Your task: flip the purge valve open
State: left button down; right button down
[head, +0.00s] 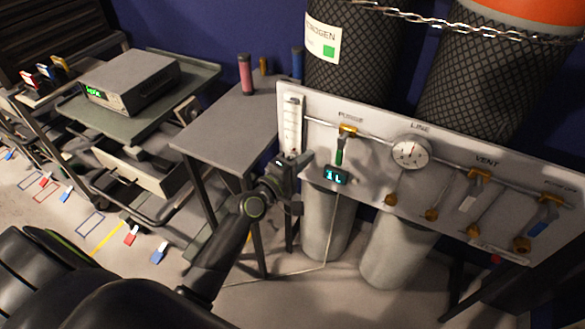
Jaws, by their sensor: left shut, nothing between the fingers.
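The purge valve (347,130) is a brass body on the pipe under the "PURGE" label, at the left part of the white panel (450,170). Its green lever (339,156) hangs down, across the line of the pipe. My left gripper (298,163) is shut and empty, in front of the panel's lower left edge near the flow tube. It is left of the green lever, with a visible gap between them in the picture. Their distance in depth is hard to tell. My right gripper is not in view.
A grey table (222,130) stands left; chained cylinders stand behind.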

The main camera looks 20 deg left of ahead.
aim_at(342, 148)
pick_arm(q)
jog(key=d, duration=0.2)
jog(key=w+d, duration=0.1)
jog(key=d, duration=0.1)
jog(key=shift+w+d+p, duration=0.2)
jog(key=shift+p, duration=0.15)
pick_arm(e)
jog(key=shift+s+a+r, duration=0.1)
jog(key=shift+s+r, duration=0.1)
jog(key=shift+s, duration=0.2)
pick_arm(q)
jog(key=shift+d+f, duration=0.1)
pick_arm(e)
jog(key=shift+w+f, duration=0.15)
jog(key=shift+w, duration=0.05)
pick_arm(q)
jog(key=shift+d+n+b, duration=0.15)
jog(key=shift+n+b, duration=0.2)
jog(key=shift+n, duration=0.05)
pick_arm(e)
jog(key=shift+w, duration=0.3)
